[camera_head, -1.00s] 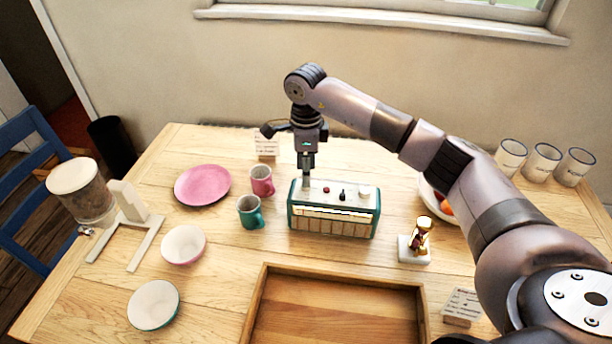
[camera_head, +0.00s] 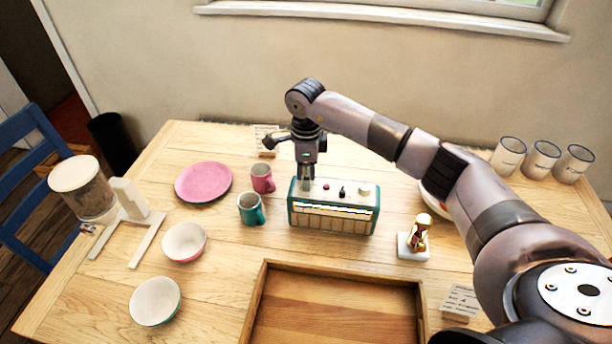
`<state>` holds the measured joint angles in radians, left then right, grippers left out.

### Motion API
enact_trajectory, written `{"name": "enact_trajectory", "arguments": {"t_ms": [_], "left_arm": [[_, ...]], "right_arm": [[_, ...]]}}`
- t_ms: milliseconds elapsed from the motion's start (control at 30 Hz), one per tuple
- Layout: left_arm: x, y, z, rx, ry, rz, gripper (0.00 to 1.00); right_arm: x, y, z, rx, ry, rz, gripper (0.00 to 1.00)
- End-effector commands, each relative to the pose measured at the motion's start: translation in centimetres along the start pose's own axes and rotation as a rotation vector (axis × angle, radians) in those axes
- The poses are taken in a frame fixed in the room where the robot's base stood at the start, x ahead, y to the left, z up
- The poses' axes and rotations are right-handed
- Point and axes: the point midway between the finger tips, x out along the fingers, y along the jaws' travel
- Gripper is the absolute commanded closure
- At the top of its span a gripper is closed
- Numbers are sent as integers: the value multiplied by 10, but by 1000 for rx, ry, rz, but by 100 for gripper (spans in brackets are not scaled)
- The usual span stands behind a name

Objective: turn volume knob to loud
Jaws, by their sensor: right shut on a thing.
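A teal and cream radio (camera_head: 333,213) stands on the table. Its top carries a small red part (camera_head: 326,187), a black part (camera_head: 343,191) and a white round knob (camera_head: 364,188) toward the right. My right gripper (camera_head: 307,182) points straight down at the left end of the radio's top. It is shut on a small knob there, which the fingers mostly hide. I cannot read any marking on the knob. My left gripper is out of view.
A teal mug (camera_head: 250,209) and a pink mug (camera_head: 262,179) stand close left of the radio. A gold figurine (camera_head: 418,234) stands to its right. A wooden tray (camera_head: 259,300) lies in front. A pink plate (camera_head: 203,182) lies further left.

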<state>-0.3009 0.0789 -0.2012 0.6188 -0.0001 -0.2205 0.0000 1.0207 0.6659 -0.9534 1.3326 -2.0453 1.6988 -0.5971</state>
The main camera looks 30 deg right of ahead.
Motion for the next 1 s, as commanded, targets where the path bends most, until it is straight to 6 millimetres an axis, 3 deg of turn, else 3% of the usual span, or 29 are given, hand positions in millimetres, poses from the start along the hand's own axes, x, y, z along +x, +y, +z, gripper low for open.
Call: {"name": "enact_trajectory", "arguments": {"t_ms": [233,667,1000], "left_arm": [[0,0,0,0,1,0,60],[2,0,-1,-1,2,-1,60],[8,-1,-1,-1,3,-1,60]], "right_arm": [[-1,-1,0,1,-1,-2,100],[0,-1,0,47,-1,-3,100],[0,-1,0,280,-2,-4,100]]}}
